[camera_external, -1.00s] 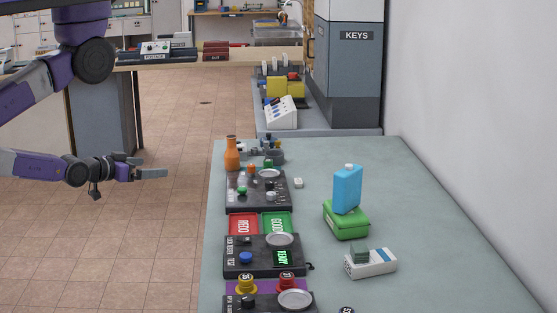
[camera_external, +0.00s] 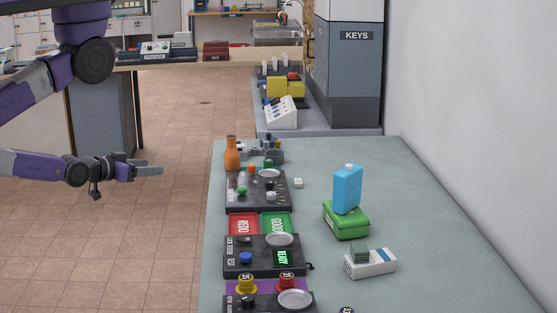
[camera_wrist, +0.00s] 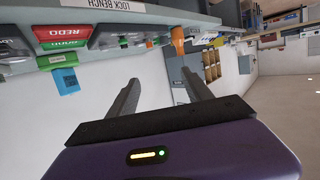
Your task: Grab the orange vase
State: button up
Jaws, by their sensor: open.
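The orange vase (camera_external: 231,156) stands upright at the far left corner of the grey-green bench in the external view. My gripper (camera_external: 150,170) is out to the left of the bench, above the floor, with a clear gap to the vase. In the wrist view, my gripper (camera_wrist: 161,80) is open, its two fingers apart with nothing between them. The vase (camera_wrist: 178,40) shows beyond the fingertips in the tilted wrist picture, apart from them.
A dark panel with small parts (camera_external: 257,192) stands close to the vase. Red and green trays (camera_external: 243,223), a green box (camera_external: 346,221) and a blue carton (camera_external: 347,190) are on the bench (camera_external: 420,230). Open floor (camera_external: 180,240) lies left of the bench.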

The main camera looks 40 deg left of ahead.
jog(key=n+h, duration=0.4)
jog(key=n, duration=2.3)
send_near(232, 153)
jog(key=d+f, duration=0.1)
jog(key=s+d+f, duration=0.1)
jog(key=f, duration=0.1)
jog(key=s+d+f, duration=0.1)
jog(key=shift+s+d+f, duration=0.1)
jog(key=shift+s+f, duration=0.05)
jog(key=shift+s, duration=0.1)
jog(key=w+a+r+n+t+h+b, duration=0.25)
jog(key=w+a+r+n, duration=0.2)
jog(key=w, duration=0.45)
jog(key=p+x, duration=0.1)
jog(key=x, duration=0.7)
jog(key=shift+s+d+r+g, duration=0.2)
jog(key=shift+d+r+g, duration=0.05)
jog(key=shift+r+g, duration=0.15)
jog(key=shift+h, duration=0.25)
grip_shut()
